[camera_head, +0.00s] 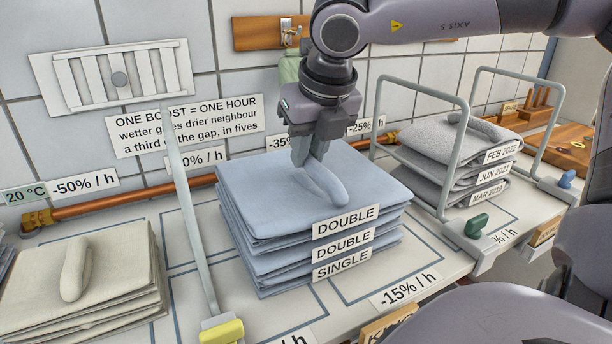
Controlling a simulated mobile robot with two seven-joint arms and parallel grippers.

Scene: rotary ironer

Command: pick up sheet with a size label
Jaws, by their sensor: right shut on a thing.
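A stack of folded blue sheets (262,238) stands in the middle of the counter. From top to bottom its labels read DOUBLE, DOUBLE and SINGLE. The top blue sheet (255,200) carries a DOUBLE label (345,222) at its front corner and a raised rounded ridge on top. My right gripper (302,160) points down over this sheet and is shut on the back end of the ridge. The top sheet still lies on the stack, with no clear gap beneath it. My left gripper is not in view.
Grey folded cloths (440,160) with date labels stand at the right between metal hoops (462,150). Cream folded cloths (120,275) lie at the left. An upright bar with a yellow-handled clamp (221,331) stands left of the blue stack. A copper pipe (130,206) runs behind.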

